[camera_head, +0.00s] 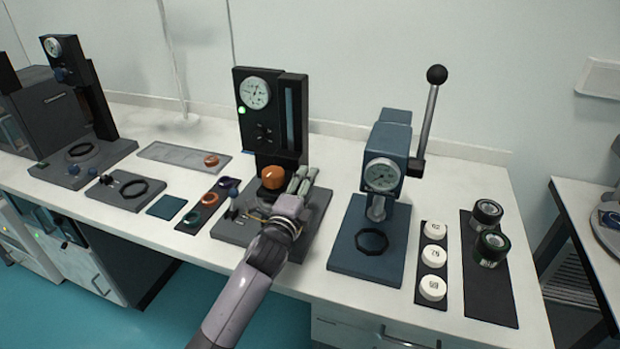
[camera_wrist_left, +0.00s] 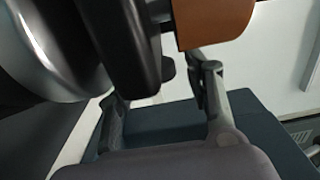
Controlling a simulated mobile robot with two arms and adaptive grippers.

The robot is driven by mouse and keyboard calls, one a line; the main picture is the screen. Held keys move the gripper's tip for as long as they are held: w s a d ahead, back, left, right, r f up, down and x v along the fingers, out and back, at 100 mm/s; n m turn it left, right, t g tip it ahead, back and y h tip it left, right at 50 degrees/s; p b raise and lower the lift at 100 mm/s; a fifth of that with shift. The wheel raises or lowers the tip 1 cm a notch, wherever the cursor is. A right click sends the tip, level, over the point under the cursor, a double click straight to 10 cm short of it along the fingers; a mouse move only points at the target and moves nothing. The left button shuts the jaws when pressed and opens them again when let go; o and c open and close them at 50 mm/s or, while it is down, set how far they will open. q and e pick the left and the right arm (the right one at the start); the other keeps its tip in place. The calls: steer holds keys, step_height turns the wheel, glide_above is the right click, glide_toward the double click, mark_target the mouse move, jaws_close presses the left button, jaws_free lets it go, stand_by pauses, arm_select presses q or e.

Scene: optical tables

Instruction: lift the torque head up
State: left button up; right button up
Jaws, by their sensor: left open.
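The torque head is most likely the part with the orange cap (camera_head: 273,177) low on the black gauge stand (camera_head: 266,120) in the middle of the table. My left gripper (camera_head: 303,178) is just to the right of the orange cap, with its fingers pointing toward the stand. In the left wrist view the fingers (camera_wrist_left: 160,84) are apart, and a dark round part (camera_wrist_left: 120,45) and the orange part (camera_wrist_left: 215,20) lie close beyond them. I cannot tell whether a finger touches anything. My right gripper is in neither view.
A blue press (camera_head: 385,175) with a raised lever (camera_head: 430,110) stands close on the right. White round pieces (camera_head: 434,258) and dark rolls (camera_head: 489,230) lie beyond it. Coloured rings (camera_head: 210,199) lie on the left, with another gauge stand (camera_head: 85,100) farther left.

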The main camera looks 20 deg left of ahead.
arm_select(q)
steer(key=shift+w, duration=1.35)
jaws_close()
